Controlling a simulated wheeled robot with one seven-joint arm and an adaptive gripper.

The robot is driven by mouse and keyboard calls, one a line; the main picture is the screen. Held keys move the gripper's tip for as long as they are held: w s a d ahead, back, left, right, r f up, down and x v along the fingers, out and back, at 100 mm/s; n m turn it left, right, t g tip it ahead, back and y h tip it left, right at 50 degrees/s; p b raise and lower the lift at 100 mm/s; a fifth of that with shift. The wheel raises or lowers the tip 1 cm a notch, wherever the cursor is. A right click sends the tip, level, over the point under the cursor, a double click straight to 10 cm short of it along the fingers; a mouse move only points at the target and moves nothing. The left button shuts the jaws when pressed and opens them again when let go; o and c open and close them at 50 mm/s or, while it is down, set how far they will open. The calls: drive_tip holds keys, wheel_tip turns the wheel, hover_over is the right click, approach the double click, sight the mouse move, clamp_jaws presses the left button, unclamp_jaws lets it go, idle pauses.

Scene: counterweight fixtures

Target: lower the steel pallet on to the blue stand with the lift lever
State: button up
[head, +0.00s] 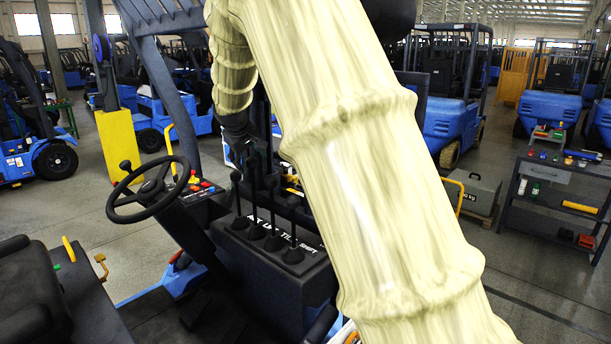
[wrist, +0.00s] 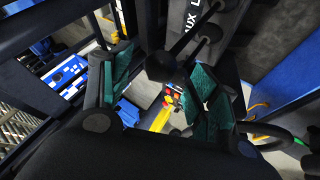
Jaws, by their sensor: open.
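A row of black levers stands on a dark console (head: 275,275) with partly readable white labels, including TILT and SHIFT. The lift lever (head: 257,205) appears to be the second from the left. Its top is close to my gripper (head: 246,150), which points down over the levers. In the wrist view, my gripper (wrist: 160,90) is open, with teal pads on both fingers. A round black knob (wrist: 160,66) shows between or just beyond the fingers; I cannot tell whether they touch it. I cannot clearly make out the steel pallet or the blue stand.
A steering wheel (head: 150,190) and a seat (head: 35,290) are left of the console. A grey block marked in KG (head: 474,190) sits on the floor at right. A dark shelf (head: 550,205) with small items stands far right. Blue forklifts fill the background.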

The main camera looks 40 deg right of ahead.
drive_tip(key=v, duration=0.7)
drive_tip(key=shift+s+r, duration=0.1)
drive_tip(key=shift+r, duration=0.05)
idle(0.4)
